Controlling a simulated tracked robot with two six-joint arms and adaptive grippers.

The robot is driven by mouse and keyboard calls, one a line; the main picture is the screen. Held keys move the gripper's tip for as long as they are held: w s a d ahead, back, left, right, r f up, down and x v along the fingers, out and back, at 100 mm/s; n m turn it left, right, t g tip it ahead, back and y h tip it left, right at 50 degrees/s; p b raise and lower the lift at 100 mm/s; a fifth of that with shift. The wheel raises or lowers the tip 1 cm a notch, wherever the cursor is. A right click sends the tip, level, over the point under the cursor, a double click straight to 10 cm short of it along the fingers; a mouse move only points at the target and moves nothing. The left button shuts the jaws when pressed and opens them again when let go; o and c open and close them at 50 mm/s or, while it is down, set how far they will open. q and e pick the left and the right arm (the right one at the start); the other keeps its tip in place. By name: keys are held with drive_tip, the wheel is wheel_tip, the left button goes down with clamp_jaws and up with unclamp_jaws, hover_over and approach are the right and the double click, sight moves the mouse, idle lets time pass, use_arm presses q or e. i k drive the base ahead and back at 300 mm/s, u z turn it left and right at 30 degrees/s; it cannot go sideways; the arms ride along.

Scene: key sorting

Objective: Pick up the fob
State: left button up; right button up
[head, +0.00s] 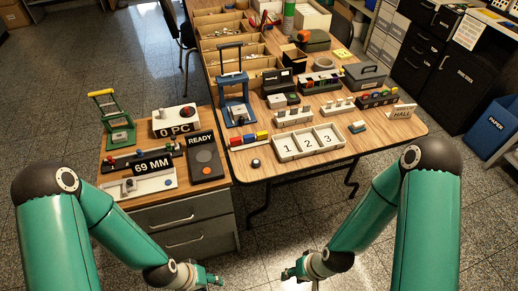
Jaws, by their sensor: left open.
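A small dark round piece with a pale top (256,163), which looks like the fob, lies on the wooden table (246,176) near its front left corner, left of the numbered tray. My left gripper (213,278) is open, low in front of the drawer cabinet, well short of the table items. My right gripper (288,273) is low in front of the table, also apart from everything; its jaws are too small to read.
A white tray marked 1, 2, 3 (279,154) stands at the table's front. A drawer cabinet (184,218) at left carries several devices. The floor between my arms is clear.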

sight(257, 163)
drive_tip(key=z, duration=0.65)
drive_tip(key=i, duration=0.15)
drive_tip(key=u, duration=1.15)
drive_tip(key=k, duration=1.05)
drive_tip(key=z, duration=0.8)
drive_tip(key=i, duration=1)
